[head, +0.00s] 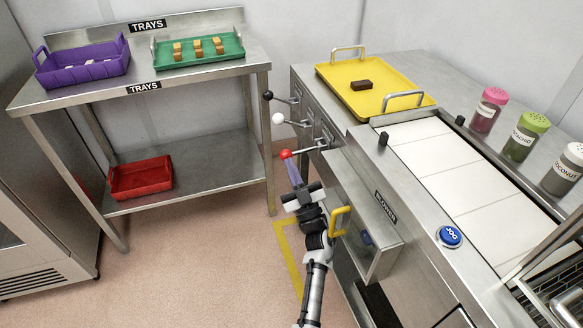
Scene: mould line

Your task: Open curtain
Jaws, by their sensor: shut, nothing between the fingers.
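No curtain shows clearly. Three levers stick out from the steel machine's left side: one with a black knob (268,95), one with a white knob (278,118), and one with a red knob (286,154). The plates beside the levers are too small to read. My gripper (292,166) is shut and empty, its fingertips right at the red knob in this view. I cannot tell whether they touch it. The gripper's narrow end points up and away from me, below the white and black knobs.
A drawer-like panel (377,236) marked BLOWER with a yellow handle (340,221) stands right of my arm. A yellow tray (400,80) holding a brown block (361,85) is on the machine. A blue JOG button (449,236) sits beside the white belt (455,180). A tray table (200,78) stands left.

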